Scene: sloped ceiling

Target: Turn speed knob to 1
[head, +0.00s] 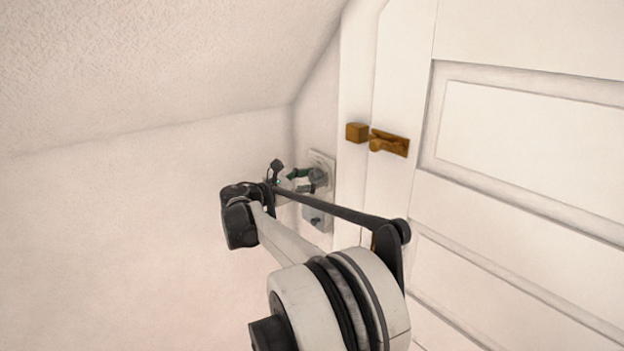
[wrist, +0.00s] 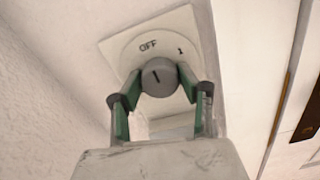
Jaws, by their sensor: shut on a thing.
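The speed knob (wrist: 159,77) is a grey round knob with a dark pointer line, set on a white wall plate (wrist: 120,47). In the wrist view the plate carries the marks "OFF" and "1" above the knob, with "1" to the right. The pointer line tilts slightly, with its upper end toward the left, nearer "OFF" than "1". My gripper (wrist: 160,92) has its green-padded fingers on both sides of the knob and is shut on it. In the head view my gripper (head: 306,180) is at the plate (head: 325,160), and the knob is mostly hidden.
A white panelled door (head: 530,130) with a brass latch (head: 388,142) stands just right of the plate. A sloped ceiling (head: 150,70) comes down on the left. The wall (head: 120,230) to the left is bare. A second plate or box (head: 318,218) sits below the first.

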